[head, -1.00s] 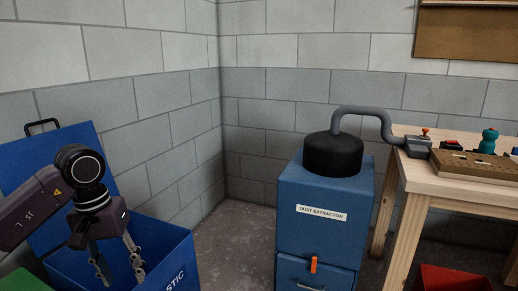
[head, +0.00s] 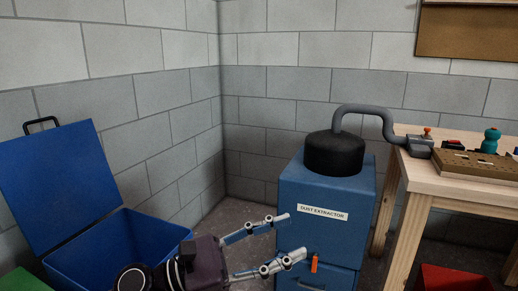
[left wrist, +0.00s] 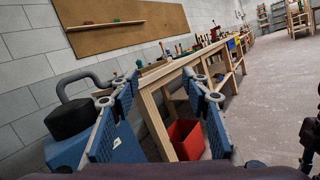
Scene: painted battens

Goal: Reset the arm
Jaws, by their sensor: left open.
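My left gripper (head: 294,236) is low in the head view, in front of the blue dust extractor (head: 318,241). Its two fingers are spread apart and point right, with nothing between them. In the left wrist view the open fingers (left wrist: 161,88) frame the workbench, and the gap between them is empty. I cannot tell from the head view whether a finger touches the extractor. My right gripper does not show.
An open blue bin (head: 100,253) with its lid raised stands at the left. A wooden workbench (head: 452,183) with tools stands at the right, and a red bin (head: 452,280) is under it. Open floor (left wrist: 270,95) shows right of the bench in the left wrist view.

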